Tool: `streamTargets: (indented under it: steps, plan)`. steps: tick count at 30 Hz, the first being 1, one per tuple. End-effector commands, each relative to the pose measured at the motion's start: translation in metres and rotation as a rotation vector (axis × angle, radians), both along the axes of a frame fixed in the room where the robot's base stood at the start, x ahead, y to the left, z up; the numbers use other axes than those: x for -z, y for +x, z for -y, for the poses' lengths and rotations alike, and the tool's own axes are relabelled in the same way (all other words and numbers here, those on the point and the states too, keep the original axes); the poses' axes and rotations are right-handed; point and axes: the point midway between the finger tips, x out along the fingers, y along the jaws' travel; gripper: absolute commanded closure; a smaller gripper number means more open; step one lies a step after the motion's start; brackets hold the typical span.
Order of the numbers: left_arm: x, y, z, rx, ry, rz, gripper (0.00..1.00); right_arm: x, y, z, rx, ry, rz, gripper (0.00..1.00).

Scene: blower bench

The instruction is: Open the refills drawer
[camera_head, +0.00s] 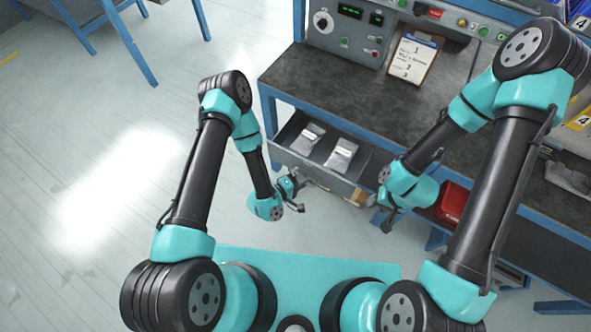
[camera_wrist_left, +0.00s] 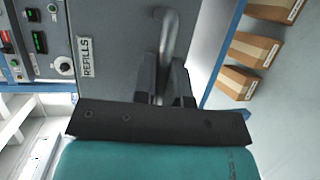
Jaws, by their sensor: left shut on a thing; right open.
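The refills drawer (camera_head: 317,176) stands pulled out from under the bench in the head view, and two silvery packets (camera_head: 341,154) lie inside it. Its grey front with the REFILLS label (camera_wrist_left: 86,57) fills the middle of the left wrist view. My left gripper (camera_head: 300,190) is at the drawer front. In the left wrist view its fingers (camera_wrist_left: 165,88) are shut on the curved grey handle (camera_wrist_left: 170,40). My right gripper (camera_head: 380,215) is open and empty, to the right of the drawer and in front of the bench.
The dark bench top (camera_head: 335,85) carries a control panel (camera_head: 345,30) and a clipboard (camera_head: 412,57). A red bin (camera_head: 452,202) sits below the bench at the right. Cardboard boxes (camera_wrist_left: 255,50) show at the right of the left wrist view. The floor left of the drawer is clear.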

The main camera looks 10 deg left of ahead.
Motion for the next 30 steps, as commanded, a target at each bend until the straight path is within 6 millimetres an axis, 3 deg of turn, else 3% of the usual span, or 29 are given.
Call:
streamTargets:
  steps: [14,15,21,30]
  plan:
    - [-0.0002,-0.0054,0.0030,0.012,0.001,0.002,1.00,0.0000,0.0000,0.0001,0.000,0.000,0.000,0.57]
    - [-0.0002,-0.0054,0.0031,0.012,0.001,0.002,0.84,0.0000,0.0000,0.0001,0.000,0.000,0.000,0.57]
    - [-0.0002,-0.0056,0.0031,0.013,0.000,0.002,0.64,0.0000,0.0000,0.0001,0.000,0.000,0.000,0.57]
    - [-0.0002,-0.0065,0.0025,0.013,0.000,0.000,0.64,0.0000,0.0000,0.0001,0.000,0.000,0.000,0.57]
